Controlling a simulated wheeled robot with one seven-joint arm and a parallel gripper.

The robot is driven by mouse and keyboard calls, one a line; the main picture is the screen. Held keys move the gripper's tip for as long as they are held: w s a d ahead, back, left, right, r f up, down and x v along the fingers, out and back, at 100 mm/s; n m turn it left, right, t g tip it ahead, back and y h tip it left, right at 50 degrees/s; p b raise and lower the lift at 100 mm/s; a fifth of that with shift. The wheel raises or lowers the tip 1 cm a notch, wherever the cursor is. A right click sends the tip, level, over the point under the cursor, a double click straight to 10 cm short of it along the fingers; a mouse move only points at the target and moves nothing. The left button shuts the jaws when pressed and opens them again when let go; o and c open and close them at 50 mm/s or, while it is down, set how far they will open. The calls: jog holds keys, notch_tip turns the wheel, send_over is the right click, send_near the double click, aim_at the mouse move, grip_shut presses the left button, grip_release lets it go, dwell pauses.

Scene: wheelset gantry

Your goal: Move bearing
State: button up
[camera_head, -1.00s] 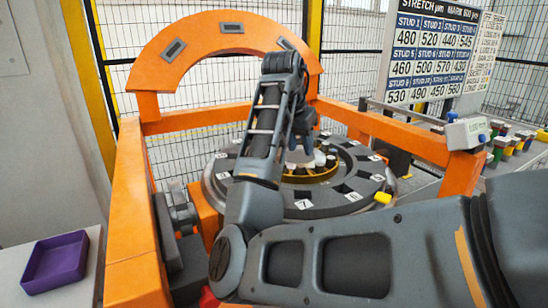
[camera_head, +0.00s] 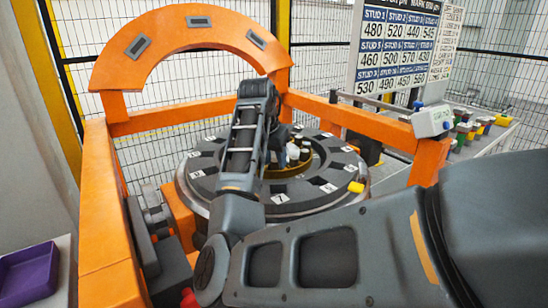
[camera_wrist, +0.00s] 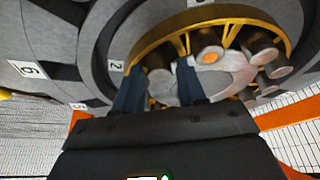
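What looks like the bearing, a gold ring with several pale roller ends, sits in the centre of a large dark wheel. Its gold rim (camera_wrist: 275,29) shows in the wrist view, and part of the ring (camera_head: 297,188) shows in the head view behind my arm. My gripper (camera_wrist: 161,66) has two blue-grey fingers spread apart over the near side of the ring. Pale round surfaces show between and beyond the fingers, with no clear grip on anything. Contact cannot be made out. In the head view my forearm hides most of the gripper.
An orange frame with an arch (camera_head: 190,30) surrounds the numbered dark wheel (camera_head: 225,190). A yellow piece (camera_head: 356,187) sits on the wheel's right edge. A small grey box (camera_head: 432,121) tops the right post. A purple tray (camera_head: 28,275) is at lower left. Wire fencing stands behind.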

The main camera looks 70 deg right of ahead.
jog(key=shift+c, duration=0.2)
grip_shut()
